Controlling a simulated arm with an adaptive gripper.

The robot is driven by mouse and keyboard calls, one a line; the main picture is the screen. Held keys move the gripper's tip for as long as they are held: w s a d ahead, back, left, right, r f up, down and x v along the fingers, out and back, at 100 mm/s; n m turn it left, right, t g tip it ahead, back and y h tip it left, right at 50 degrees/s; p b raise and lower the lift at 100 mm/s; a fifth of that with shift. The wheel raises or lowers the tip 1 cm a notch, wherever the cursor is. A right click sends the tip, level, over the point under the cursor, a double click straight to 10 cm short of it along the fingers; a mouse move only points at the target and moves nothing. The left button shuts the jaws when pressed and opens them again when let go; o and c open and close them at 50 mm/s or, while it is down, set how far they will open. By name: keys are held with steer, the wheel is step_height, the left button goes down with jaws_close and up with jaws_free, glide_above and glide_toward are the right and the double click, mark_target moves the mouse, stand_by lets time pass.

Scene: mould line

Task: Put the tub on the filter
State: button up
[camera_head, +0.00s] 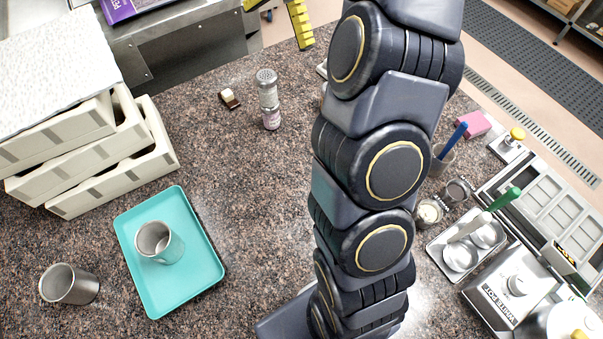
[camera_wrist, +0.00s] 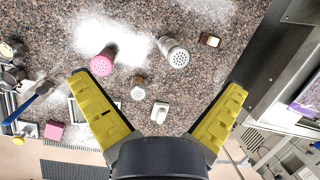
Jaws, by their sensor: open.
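I cannot tell for sure which thing is the tub or the filter. A grey metal cup (camera_head: 155,243) stands on a teal tray (camera_head: 206,280) at the lower left of the head view. A similar cup (camera_head: 68,284) stands on the counter left of the tray. My gripper (camera_head: 280,12) shows at the top of the head view, its yellow fingers spread. In the wrist view my gripper (camera_wrist: 158,82) is open and empty above several small containers. A metal shaker with a pierced top (camera_wrist: 176,56) and a pink-topped one (camera_wrist: 103,63) stand beyond the fingertips.
Stacked cream trays (camera_head: 110,160) stand at the left. A small brown-and-white item (camera_head: 230,98) lies left of the shaker. Scales (camera_head: 510,290), a steel tray with round tins (camera_head: 455,262) and a pink block (camera_head: 474,123) are at the right. The counter between teal tray and arm is clear.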

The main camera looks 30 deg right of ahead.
steer(key=s+a+r+n, duration=0.3)
steer(key=s+a+n, duration=0.2)
steer(key=s+a, duration=0.3)
steer(key=s+a+f+n+g+h, duration=0.1)
steer(key=s+a+f+n, duration=0.1)
steer(key=s, duration=0.8)
steer(key=s+a+f+n+g+h, duration=0.1)
steer(key=s+a+f+n+h, duration=0.1)
steer(key=s+n, duration=0.5)
steer(key=s+a, duration=0.1)
steer(key=s, duration=0.3)
steer(key=shift+s+a+n, duration=0.2)
steer(key=shift+a+n, duration=0.1)
steer(key=shift+a, duration=0.1)
